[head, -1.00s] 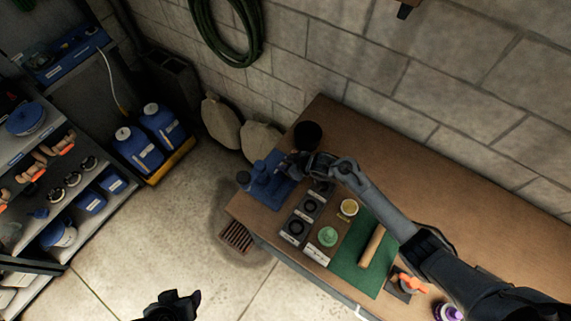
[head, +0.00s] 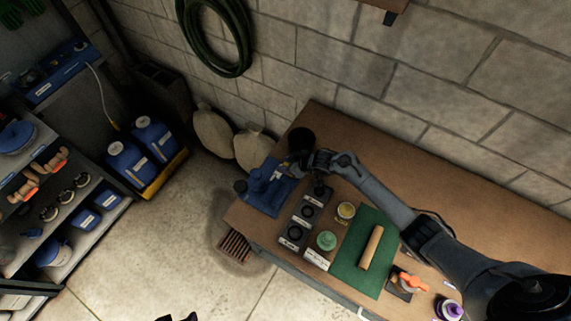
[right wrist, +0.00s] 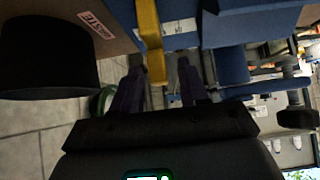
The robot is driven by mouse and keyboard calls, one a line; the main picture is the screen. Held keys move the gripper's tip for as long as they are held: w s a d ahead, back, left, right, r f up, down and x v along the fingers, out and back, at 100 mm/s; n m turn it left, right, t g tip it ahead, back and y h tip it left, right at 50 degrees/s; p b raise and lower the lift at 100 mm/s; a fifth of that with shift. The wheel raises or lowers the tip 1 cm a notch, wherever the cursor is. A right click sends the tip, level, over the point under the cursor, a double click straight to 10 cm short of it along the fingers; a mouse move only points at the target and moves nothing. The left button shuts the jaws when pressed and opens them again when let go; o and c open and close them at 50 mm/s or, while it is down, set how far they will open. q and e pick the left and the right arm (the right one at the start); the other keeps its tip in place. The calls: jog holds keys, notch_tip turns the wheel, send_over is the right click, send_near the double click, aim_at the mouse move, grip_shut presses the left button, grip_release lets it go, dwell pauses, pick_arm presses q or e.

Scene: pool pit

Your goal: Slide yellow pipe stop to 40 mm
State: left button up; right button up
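In the right wrist view a yellow bar (right wrist: 150,40), seemingly the pipe stop, runs down between the two fingers of my right gripper (right wrist: 158,88). The fingers are apart, with a gap beside the bar on the right. Behind it is a blue fixture (right wrist: 185,22) with a white label, too small to read. Only a dark tip of my left gripper (head: 178,317) shows at the bottom edge.
A black bin (head: 301,141) stands behind my right gripper, by a WASTE label (right wrist: 97,24).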

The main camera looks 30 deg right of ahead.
jog(key=p+v, duration=0.1)
jog(key=v, duration=0.9)
jog(key=shift+s+d+r, duration=0.15)
jog(key=shift+s+r, duration=0.1)
dwell(0.3)
